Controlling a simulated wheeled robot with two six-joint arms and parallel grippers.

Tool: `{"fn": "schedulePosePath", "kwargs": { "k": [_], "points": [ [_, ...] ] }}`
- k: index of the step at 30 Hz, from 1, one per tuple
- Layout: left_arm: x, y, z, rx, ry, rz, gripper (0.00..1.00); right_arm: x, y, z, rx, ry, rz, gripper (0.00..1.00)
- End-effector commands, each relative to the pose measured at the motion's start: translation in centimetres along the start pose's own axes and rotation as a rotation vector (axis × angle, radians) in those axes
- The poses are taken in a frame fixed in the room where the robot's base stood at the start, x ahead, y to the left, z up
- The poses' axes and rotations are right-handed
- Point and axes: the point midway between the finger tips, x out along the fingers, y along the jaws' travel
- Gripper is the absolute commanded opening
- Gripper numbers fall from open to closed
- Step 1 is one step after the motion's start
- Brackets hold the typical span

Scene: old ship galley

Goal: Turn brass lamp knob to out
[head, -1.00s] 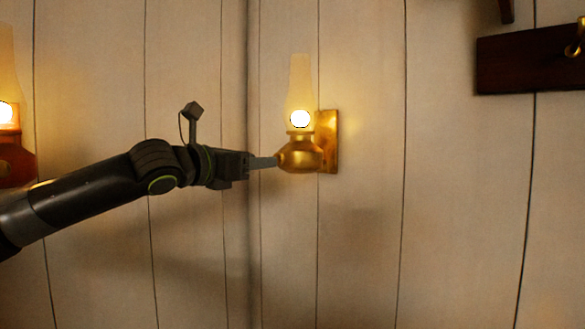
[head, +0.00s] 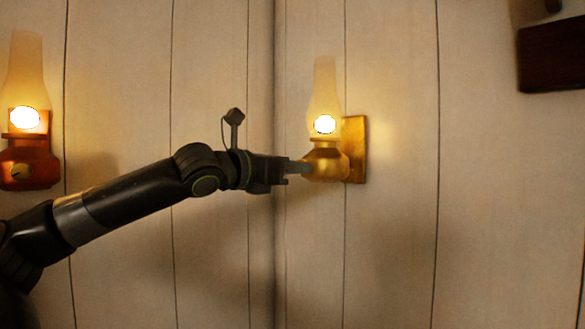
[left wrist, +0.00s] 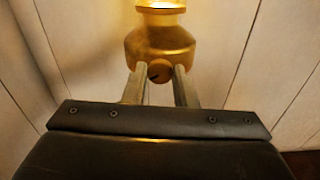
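The lit brass lamp (head: 331,168) hangs on the wall right of centre in the head view, with a glowing glass chimney. Its body also shows in the left wrist view (left wrist: 160,45). Its round knob (left wrist: 159,71) has a dark slanted mark on its face. My left gripper (head: 309,168) reaches the lamp's left side. The knob is hidden behind the fingers in the head view. My right gripper is not in view.
A second lit lamp (head: 27,165), copper-red with its own small knob, hangs at the far left. A dark wooden board (head: 560,55) is at the upper right. The pale planked wall (head: 390,240) is bare around and below the brass lamp.

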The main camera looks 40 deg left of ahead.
Motion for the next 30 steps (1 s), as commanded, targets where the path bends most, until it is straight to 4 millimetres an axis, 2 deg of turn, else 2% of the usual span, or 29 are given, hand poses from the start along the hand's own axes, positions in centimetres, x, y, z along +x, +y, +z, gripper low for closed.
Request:
{"fn": "schedulePosePath", "kwargs": {
  "k": [1, 3, 14, 20, 30],
  "points": [
    [0.01, 0.01, -0.02, 0.0, 0.0, 0.0, 0.1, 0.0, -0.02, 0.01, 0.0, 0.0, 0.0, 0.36],
    [0.01, 0.01, -0.02, -0.001, 0.0, 0.0, 0.02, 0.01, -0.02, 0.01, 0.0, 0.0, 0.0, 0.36],
    [0.02, 0.0, -0.03, -0.065, 0.0, -0.001, 0.02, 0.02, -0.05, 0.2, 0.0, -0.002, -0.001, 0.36],
    [0.0, -0.01, 0.02, -0.195, 0.0, -0.001, 0.02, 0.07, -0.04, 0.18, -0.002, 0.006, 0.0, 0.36],
    [0.02, 0.01, -0.03, -0.51, 0.0, -0.001, 0.02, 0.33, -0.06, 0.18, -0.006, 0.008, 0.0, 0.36]
  ]
}}
